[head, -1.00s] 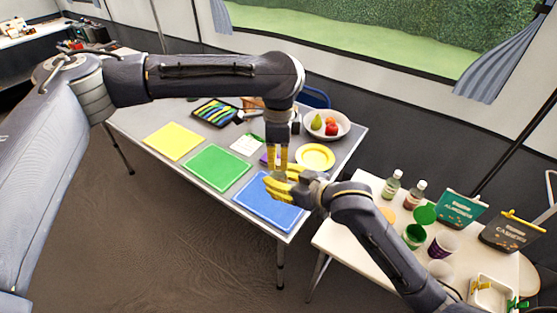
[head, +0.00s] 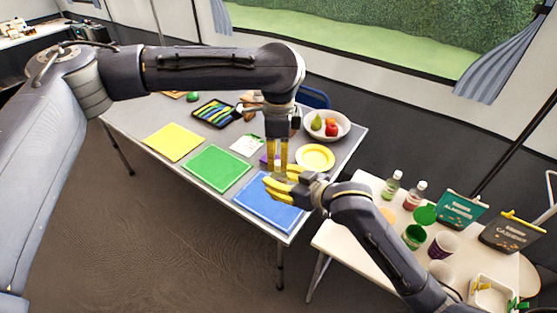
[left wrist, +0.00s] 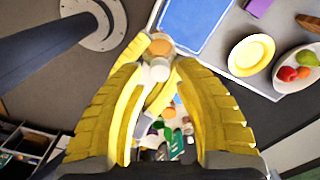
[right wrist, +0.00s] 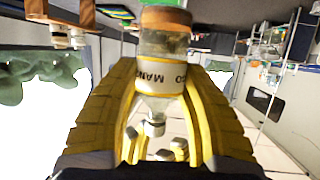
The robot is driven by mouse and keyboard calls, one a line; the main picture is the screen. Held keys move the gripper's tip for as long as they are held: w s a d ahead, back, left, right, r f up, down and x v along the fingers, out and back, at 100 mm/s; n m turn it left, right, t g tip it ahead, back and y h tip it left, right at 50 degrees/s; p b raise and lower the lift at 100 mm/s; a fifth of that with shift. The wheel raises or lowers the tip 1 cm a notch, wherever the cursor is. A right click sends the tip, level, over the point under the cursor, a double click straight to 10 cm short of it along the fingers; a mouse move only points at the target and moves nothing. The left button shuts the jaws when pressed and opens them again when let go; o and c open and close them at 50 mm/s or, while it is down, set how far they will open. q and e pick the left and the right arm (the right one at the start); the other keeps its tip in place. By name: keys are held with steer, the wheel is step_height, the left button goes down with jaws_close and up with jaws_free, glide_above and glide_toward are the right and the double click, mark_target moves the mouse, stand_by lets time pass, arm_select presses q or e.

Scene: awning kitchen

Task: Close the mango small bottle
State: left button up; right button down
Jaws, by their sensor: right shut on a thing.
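I cannot tell how tightly the lid sits. My left gripper (head: 277,166) points down from right above the bottle, its fingers apart.
Below lie a blue mat (head: 262,212), a green mat (head: 215,168) and a yellow mat (head: 172,141). A yellow plate (head: 315,157) and a fruit bowl (head: 342,124) stand behind. The white side table (head: 330,240) at right holds bottles, cups and snack bags.

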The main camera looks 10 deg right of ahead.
arm_select(q)
steer(key=shift+r, duration=1.45)
